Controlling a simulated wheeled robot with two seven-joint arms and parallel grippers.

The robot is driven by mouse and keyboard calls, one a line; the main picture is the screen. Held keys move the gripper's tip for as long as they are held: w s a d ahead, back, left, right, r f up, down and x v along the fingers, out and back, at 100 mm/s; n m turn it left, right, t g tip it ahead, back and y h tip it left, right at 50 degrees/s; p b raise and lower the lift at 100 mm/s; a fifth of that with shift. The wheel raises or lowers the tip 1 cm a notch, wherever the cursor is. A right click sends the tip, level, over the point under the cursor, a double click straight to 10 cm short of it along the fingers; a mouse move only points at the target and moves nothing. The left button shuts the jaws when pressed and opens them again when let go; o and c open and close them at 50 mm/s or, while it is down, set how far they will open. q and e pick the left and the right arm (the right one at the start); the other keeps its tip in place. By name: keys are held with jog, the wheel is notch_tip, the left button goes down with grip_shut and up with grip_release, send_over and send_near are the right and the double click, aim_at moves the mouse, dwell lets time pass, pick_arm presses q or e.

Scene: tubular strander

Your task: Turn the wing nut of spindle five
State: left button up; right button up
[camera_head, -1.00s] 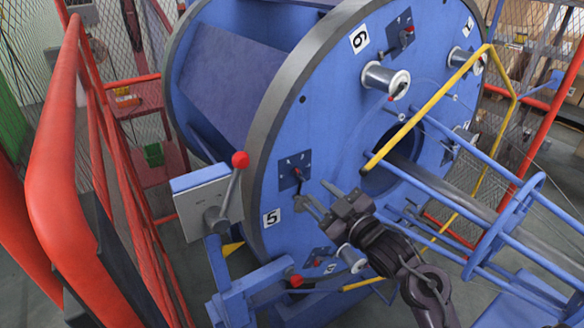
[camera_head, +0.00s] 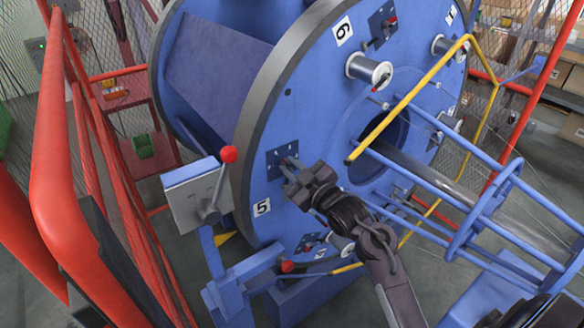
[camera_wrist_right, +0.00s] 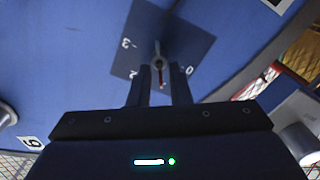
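The blue drum face carries spindle five's dark square plate (camera_head: 276,166), above the white label 5 (camera_head: 262,207). In the right wrist view the plate (camera_wrist_right: 190,38) shows white digits and, near its middle, a small grey wing nut (camera_wrist_right: 158,60) with a red pointer (camera_wrist_right: 160,77) below it. My right gripper (camera_head: 288,170) reaches the plate from the lower right. In the wrist view its two fingers (camera_wrist_right: 160,82) are apart, one on each side of the wing nut and pointer, with a gap between them. Contact cannot be told. The head view mostly hides the nut. My left gripper is not in view.
A lever with a red ball (camera_head: 229,154) stands just left of the plate, by a grey box (camera_head: 190,198). A yellow bar (camera_head: 410,98) and blue tube frame (camera_head: 480,208) lie to the right. Red railing (camera_head: 62,130) runs along the left.

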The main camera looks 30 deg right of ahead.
grip_shut()
jog(key=shift+f, duration=0.1)
jog(key=n+b, duration=0.2)
jog(key=n, duration=0.1)
jog(key=n+b, duration=0.1)
jog(key=shift+a+f, duration=0.15)
jog(key=shift+f, duration=0.15)
jog(key=shift+a+f+n+b, duration=0.1)
jog(key=shift+f+n+b, duration=0.05)
jog(key=shift+n+b, duration=3.45)
jog(key=shift+n+p, duration=0.35)
jog(key=shift+n, duration=0.15)
jog(key=shift+o, duration=1.6)
grip_release()
